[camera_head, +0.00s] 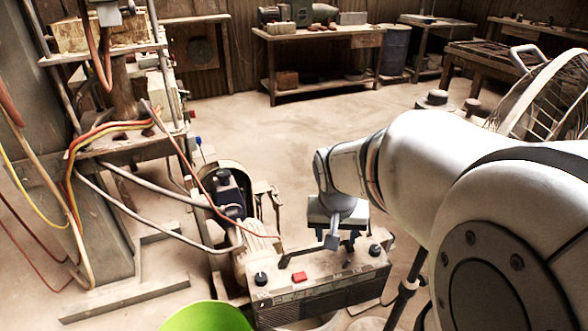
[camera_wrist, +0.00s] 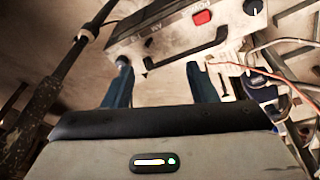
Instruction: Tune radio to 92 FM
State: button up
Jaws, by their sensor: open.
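The radio (camera_head: 322,292) is a worn box with a dark grille front. A black knob (camera_head: 261,278) sits at its left end, another knob (camera_head: 375,250) at its right end, and a red button (camera_head: 299,277) near the left. My gripper (camera_head: 340,241) is over the radio's back right part, its blue fingers pointing down. In the wrist view, the radio (camera_wrist: 165,42) lies ahead of the open, empty fingers (camera_wrist: 164,72). The left finger's tip there overlaps a dark knob-like part; I cannot tell if they touch. No tuning readout is legible.
A bright green rounded object (camera_head: 205,318) is in front and left of the radio. Hoses and cables hang from the press (camera_head: 112,150) on the left. A workbench (camera_head: 318,38) and a blue barrel (camera_head: 395,50) stand far back. The middle floor is open.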

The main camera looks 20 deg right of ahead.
aim_at(375, 249)
jog(key=w+d+f+m+b, duration=0.2)
jog(key=d+f+b, duration=0.1)
jog(key=d+f, duration=0.2)
jog(key=w+d+f+m+h+b, duration=0.1)
jog(key=w+d+f+m+b, duration=0.1)
jog(key=d+f, duration=0.4)
jog(key=w+d+f+m+h+b, duration=0.1)
jog(key=w+d+f+m+b, duration=0.2)
jog(key=d+f+b, duration=0.2)
jog(key=shift+s+x, duration=0.2)
jog(key=shift+x, duration=0.75)
jog(key=shift+s+x, duration=0.15)
jog(key=shift+x, duration=0.8)
jog(key=shift+c, duration=0.4)
